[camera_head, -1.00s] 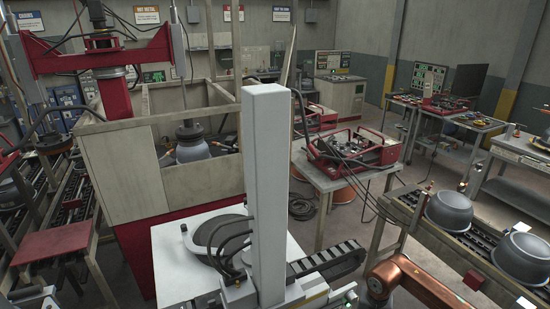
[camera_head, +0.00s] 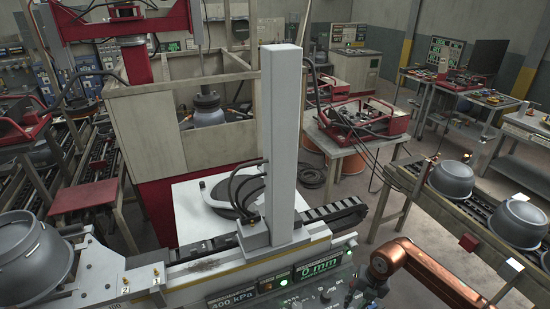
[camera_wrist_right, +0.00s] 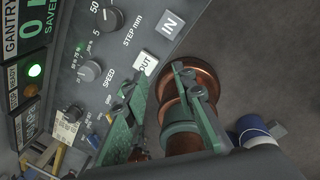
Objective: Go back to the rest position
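My right arm shows copper in the head view, with its end beside the control panel (camera_head: 285,285) at the bottom. In the right wrist view my right gripper (camera_wrist_right: 165,80) has its two green fingers apart. Its tips are close to the white OUT button (camera_wrist_right: 145,62) and below the IN button (camera_wrist_right: 170,24); I cannot tell whether they touch. A copper cylindrical part fills much of the view behind the fingers. I see nothing clearly gripped. My left gripper is not in view. The panel reads 0 mm and 400 kPa.
The machine's white column (camera_head: 282,145) stands in the middle. A grey metal vessel (camera_head: 32,255) lies at the bottom left. More vessels (camera_head: 452,180) stand on the right conveyor (camera_head: 415,180). A red-framed device (camera_head: 362,120) sits on a table behind. Floor shows between table and conveyor.

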